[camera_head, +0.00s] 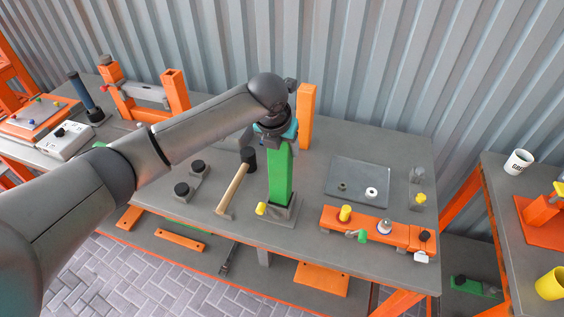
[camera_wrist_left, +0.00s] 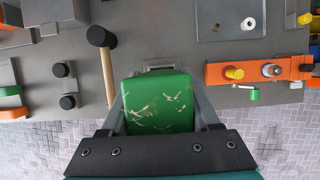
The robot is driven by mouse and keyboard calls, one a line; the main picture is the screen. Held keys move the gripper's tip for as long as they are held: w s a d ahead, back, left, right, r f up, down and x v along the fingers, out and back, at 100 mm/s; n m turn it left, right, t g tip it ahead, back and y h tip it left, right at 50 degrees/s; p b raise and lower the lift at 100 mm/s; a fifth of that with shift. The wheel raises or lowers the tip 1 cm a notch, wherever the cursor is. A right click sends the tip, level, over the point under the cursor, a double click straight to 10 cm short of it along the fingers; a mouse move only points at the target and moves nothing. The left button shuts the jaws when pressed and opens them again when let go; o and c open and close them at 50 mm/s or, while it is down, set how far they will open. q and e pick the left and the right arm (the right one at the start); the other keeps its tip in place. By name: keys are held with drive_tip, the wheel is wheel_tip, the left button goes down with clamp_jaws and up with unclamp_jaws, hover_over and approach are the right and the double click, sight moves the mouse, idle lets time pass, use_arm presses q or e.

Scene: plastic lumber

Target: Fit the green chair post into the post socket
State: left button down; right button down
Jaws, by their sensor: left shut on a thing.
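The green chair post (camera_head: 280,177) stands about upright over the grey post socket (camera_head: 276,211) near the front of the table. Its lower end meets the socket in the head view; I cannot tell how deep it sits. My left gripper (camera_head: 279,140) is shut on the upper part of the post. In the left wrist view the scuffed top end of the post (camera_wrist_left: 158,101) shows between the fingers, and only a grey edge of the socket (camera_wrist_left: 160,67) shows behind it. My right gripper is not in view.
A mallet (camera_head: 234,188) lies left of the socket. An orange upright (camera_head: 307,112) stands at the back. A yellow knob (camera_head: 261,208) is at the socket's left.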

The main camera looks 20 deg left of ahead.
use_arm(q)
wheel_tip(320, 180, down, 5)
drive_tip(key=shift+r, duration=0.1)
idle(0.3)
drive_tip(key=shift+c, duration=0.6)
unclamp_jaws()
drive_tip(key=shift+f, duration=0.25)
drive_tip(key=shift+s+r, duration=0.2)
drive_tip(key=shift+r, duration=0.5)
drive_tip(key=v, duration=1.1)
drive_tip(key=shift+p, duration=0.45)
drive_tip(key=shift+s+f, duration=0.1)
drive_tip(key=shift+f, duration=0.05)
